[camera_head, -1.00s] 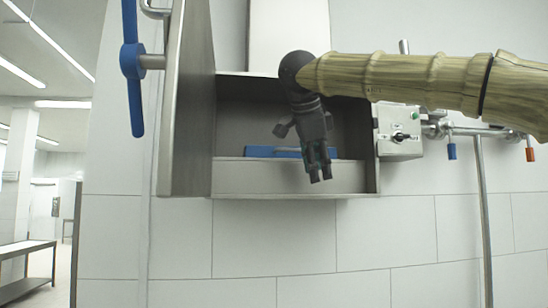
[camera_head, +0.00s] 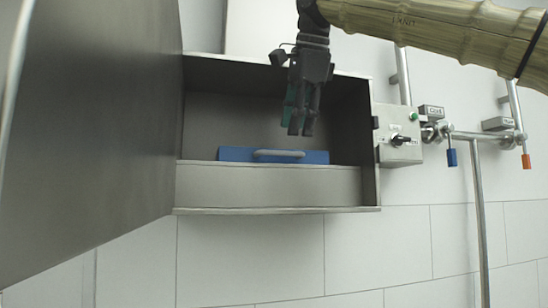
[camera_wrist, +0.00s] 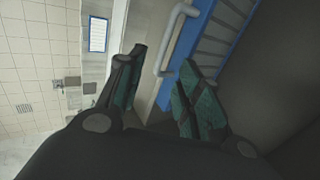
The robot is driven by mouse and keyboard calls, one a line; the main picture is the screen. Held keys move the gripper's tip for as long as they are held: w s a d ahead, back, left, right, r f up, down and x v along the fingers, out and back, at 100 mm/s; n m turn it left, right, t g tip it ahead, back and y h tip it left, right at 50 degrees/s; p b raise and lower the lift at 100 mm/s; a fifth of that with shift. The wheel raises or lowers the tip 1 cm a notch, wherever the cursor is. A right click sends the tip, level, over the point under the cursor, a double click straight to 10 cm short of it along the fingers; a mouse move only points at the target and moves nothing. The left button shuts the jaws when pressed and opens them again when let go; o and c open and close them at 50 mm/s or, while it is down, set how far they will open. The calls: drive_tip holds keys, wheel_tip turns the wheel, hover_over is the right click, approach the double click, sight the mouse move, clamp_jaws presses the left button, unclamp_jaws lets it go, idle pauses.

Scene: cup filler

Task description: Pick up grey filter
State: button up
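A blue-framed piece with a grey handle (camera_head: 235,154) lies in the open metal box, behind its front lip. It looks like the filter. The wrist view shows its blue frame (camera_wrist: 199,27), grey slats and the grey bar handle (camera_wrist: 170,40). My gripper (camera_head: 300,133) hangs in front of the box opening, fingers down, above the handle in the picture. In the wrist view my gripper (camera_wrist: 163,57) has its dark green-padded fingers apart with nothing held. The handle shows beyond the fingertips, with no clear contact. The exact depth between them cannot be told.
The metal box (camera_head: 270,187) is on a tiled wall, its big door (camera_head: 95,130) swung open at left. A control box (camera_head: 399,150) and pipes with blue and orange valve handles stand at right. The wall below the box is clear.

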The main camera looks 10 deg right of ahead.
sight(292, 152)
drive_tip(key=p+x, duration=0.2)
drive_tip(key=shift+w+f, duration=0.15)
drive_tip(key=shift+f, duration=0.15)
drive_tip(key=p+x, duration=0.1)
drive_tip(key=x, duration=0.3)
drive_tip(key=shift+w+a+r, duration=0.15)
drive_tip(key=shift+w, duration=0.05)
drive_tip(key=shift+s+r, duration=0.1)
drive_tip(key=shift+s, duration=0.3)
drive_tip(key=shift+w, duration=0.2)
clamp_jaws()
